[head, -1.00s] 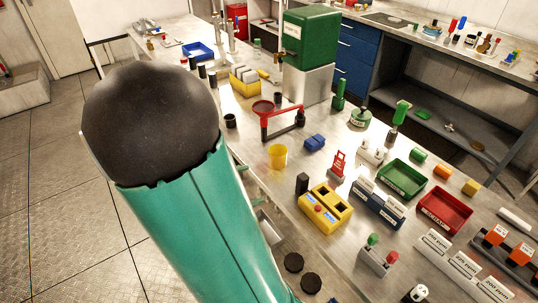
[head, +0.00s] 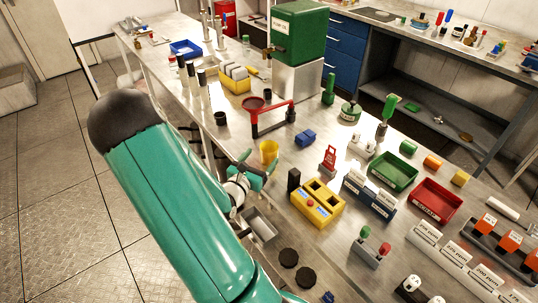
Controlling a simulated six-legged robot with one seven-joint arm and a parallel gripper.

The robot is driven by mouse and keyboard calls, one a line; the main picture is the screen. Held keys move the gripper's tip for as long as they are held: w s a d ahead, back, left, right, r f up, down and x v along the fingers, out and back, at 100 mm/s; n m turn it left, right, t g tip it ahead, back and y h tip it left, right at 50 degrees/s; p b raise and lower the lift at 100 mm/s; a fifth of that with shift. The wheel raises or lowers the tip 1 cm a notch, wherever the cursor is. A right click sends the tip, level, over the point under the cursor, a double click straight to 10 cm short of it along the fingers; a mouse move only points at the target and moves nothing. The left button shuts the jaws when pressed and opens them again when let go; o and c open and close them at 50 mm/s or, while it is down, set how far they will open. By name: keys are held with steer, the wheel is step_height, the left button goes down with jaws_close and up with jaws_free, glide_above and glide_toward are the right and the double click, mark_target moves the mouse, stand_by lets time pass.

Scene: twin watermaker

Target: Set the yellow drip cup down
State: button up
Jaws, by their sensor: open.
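The yellow drip cup (head: 269,152) stands upright on the metal bench top, near its left edge. My gripper (head: 258,163) is open, just on the near side of the cup, with its green fingers low by the bench edge. The cup's lower part is partly hidden by the fingers, and I cannot tell whether they touch it. My green arm fills the lower left of the head view.
A red ring stand (head: 268,112) is behind the cup, and a blue block (head: 305,138) is to its right. A black block (head: 294,180) and a yellow box with sockets (head: 318,203) stand nearer. A small black cup (head: 220,118) is to the left.

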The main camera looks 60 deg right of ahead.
mark_target(273, 143)
steer(key=d, duration=0.6)
steer(key=shift+s+d+r, duration=0.15)
steer(key=shift+s+d, duration=0.1)
steer(key=shift+s, duration=0.1)
steer(key=c, duration=1.1)
steer(key=shift+c, duration=0.2)
steer(key=shift+r, duration=0.15)
